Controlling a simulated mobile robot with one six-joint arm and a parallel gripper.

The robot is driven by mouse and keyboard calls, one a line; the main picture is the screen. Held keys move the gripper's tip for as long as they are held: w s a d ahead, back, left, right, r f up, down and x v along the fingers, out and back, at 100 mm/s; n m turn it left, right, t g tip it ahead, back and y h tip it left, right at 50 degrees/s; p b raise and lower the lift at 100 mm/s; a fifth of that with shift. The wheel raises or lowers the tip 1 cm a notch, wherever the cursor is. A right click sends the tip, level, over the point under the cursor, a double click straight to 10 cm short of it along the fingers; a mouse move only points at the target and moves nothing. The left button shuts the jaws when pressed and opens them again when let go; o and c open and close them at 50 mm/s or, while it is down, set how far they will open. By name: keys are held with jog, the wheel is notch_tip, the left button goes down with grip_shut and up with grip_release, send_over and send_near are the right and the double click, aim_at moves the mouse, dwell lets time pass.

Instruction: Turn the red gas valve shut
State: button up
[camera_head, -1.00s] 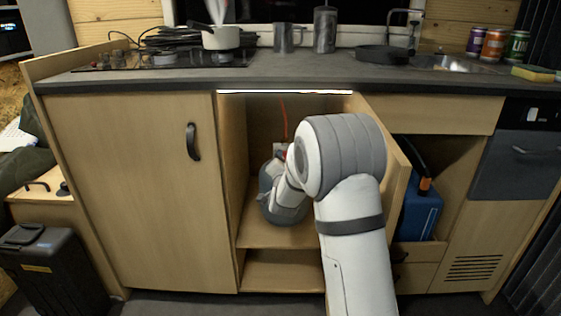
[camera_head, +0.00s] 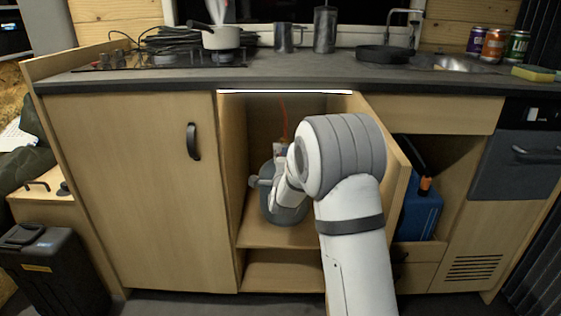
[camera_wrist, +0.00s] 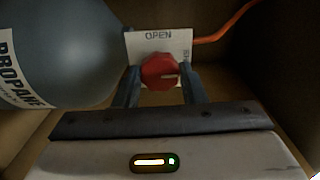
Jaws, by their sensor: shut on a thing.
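The red gas valve (camera_wrist: 160,71) is a round red knob with a pale mark on its right side. It sits in front of a white plate (camera_wrist: 172,40) lettered "OPEN" along the top. My gripper (camera_wrist: 160,84) has its two fingers on either side of the knob and is shut on it. In the head view my wrist (camera_head: 287,185) reaches into the open cupboard, and my arm hides the knob and fingers there. A grey propane bottle (camera_wrist: 75,55) stands left of the knob in the wrist view; it also shows in the head view (camera_head: 285,212).
An orange hose (camera_wrist: 225,28) runs off to the upper right. The cupboard's left wall (camera_head: 233,170) and open door (camera_head: 397,190) flank my arm. A blue container (camera_head: 419,215) stands right of the door. The shelf floor (camera_head: 260,233) is bare in front.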

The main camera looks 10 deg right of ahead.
jog(key=shift+a+r+m, duration=0.1)
jog(key=shift+m, duration=0.2)
jog(key=o, duration=1)
jog(key=s+a+p, duration=0.1)
jog(key=s+p, duration=0.1)
jog(key=s, duration=0.5)
jog(key=shift+s+a, duration=0.25)
jog(key=shift+s, duration=0.1)
